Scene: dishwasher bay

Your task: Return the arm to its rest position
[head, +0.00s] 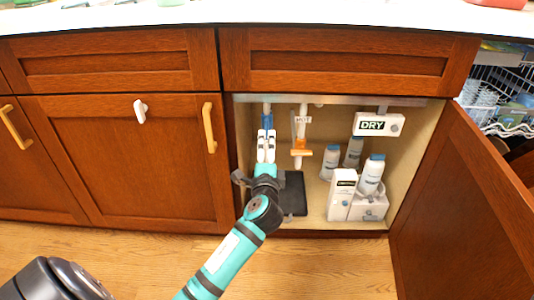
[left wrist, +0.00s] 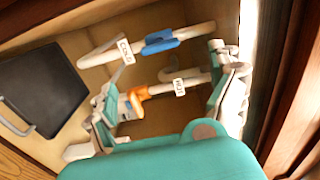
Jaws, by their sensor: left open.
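My left arm (head: 233,250) reaches from the bottom of the head view into the open cabinet under the counter. My left gripper (head: 266,146) is open, in front of the blue valve handle (head: 267,122) on the cold pipe. In the left wrist view, the fingers of the left gripper (left wrist: 165,95) are spread apart. The pipe labelled HOT (left wrist: 190,78), with an orange handle (left wrist: 138,97), shows between or behind them; I cannot tell whether they touch it. The blue handle (left wrist: 160,42) on the COLD pipe lies beyond. My right gripper is not in view.
The cabinet door (head: 462,205) stands open on the right. Inside are several white bottles (head: 371,174), a white box (head: 342,195), a DRY unit (head: 378,124) and a black panel (head: 294,193). A dish rack (head: 497,95) is at far right. The floor (head: 330,265) in front is clear.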

